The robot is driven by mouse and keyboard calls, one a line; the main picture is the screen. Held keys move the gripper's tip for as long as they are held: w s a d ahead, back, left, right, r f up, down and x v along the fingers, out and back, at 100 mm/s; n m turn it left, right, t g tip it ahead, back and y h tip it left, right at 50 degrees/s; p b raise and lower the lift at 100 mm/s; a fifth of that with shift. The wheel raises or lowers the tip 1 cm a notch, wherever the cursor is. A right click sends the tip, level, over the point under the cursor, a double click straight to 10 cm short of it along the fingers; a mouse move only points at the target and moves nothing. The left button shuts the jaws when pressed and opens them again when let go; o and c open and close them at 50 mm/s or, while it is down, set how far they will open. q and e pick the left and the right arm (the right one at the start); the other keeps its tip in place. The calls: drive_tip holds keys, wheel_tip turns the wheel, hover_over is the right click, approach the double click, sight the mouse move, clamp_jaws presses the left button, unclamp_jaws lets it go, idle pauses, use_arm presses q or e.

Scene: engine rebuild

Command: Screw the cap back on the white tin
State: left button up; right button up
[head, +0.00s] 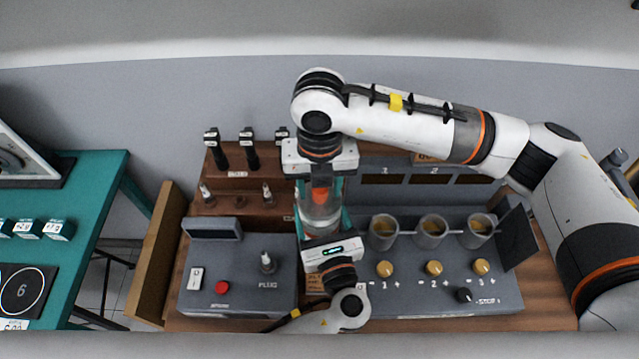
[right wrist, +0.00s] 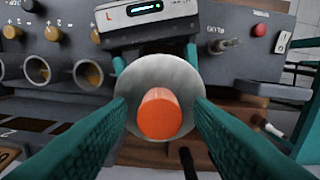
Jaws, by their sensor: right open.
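The white tin (head: 320,220) is in the middle of the head view, above the bench, its round pale top facing my right wrist camera (right wrist: 160,78). The orange cap (right wrist: 162,115) is at the middle of the tin's top; it also shows in the head view (head: 320,195). I cannot tell how far it is threaded. My left gripper (head: 323,222) comes from the near side, its teal fingers shut on the tin's sides. My right gripper (head: 319,196) reaches in from the far side, open, with one finger on each side of the cap and gaps beside it.
A grey console with cups (head: 432,232) and yellow knobs stands right of the tin. A grey box (head: 240,285) with a red button and a plug stands left. Behind it is a wooden tool rack (head: 235,185). A teal table (head: 100,185) is far left.

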drive_tip(key=shift+r, duration=1.95)
drive_tip(key=shift+c, duration=0.5)
drive_tip(key=n, duration=0.3)
drive_tip(key=r+n, duration=0.1)
drive_tip(key=n, duration=0.8)
drive_tip(key=shift+r+n, duration=0.3)
drive_tip(key=shift+r, duration=0.05)
drive_tip(key=n, duration=0.6)
drive_tip(key=shift+r, duration=0.4)
drive_tip(key=n, duration=0.3)
drive_tip(key=shift+r+n, duration=0.25)
drive_tip(key=shift+n, duration=0.05)
drive_tip(key=n, duration=0.3)
drive_tip(key=shift+r+n, duration=0.2)
drive_tip(key=shift+n, duration=0.2)
